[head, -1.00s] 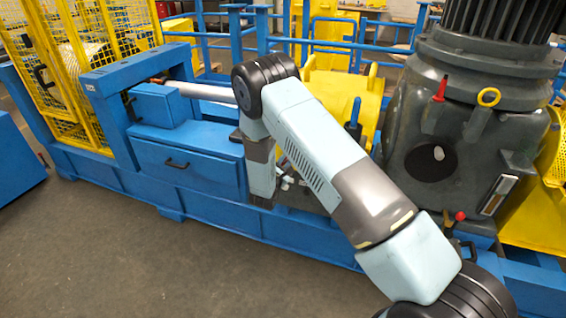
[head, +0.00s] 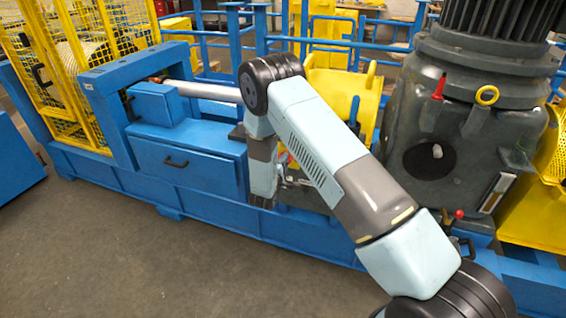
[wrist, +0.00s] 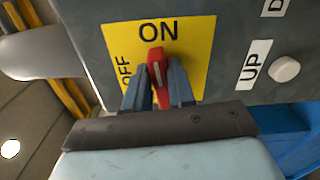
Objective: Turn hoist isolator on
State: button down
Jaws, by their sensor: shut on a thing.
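The hoist isolator is a red rotary handle (wrist: 155,62) on a yellow plate (wrist: 200,60) marked ON and OFF in the wrist view. The handle's white line points up toward the word ON, with OFF to its left. My gripper (wrist: 158,75) has its two fingers closed on either side of the red handle. In the head view my arm hides the isolator and my fingers.
A grey panel carries the plate. A white round button (wrist: 286,69) beside an UP label sits to the right. In the head view a blue frame (head: 190,160), a grey motor housing (head: 440,130) and a yellow mesh guard (head: 75,45) stand around; the floor in front is clear.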

jog(key=shift+s+f+m, duration=0.1)
jog(key=shift+f+m, duration=0.15)
jog(key=shift+m, duration=0.25)
jog(key=shift+d+f, duration=0.1)
jog(key=c, duration=1.3)
grip_release()
jog(key=shift+o, duration=1.3)
jog(key=v, duration=1.3)
jog(key=shift+s, duration=0.3)
jog(key=shift+r, duration=0.25)
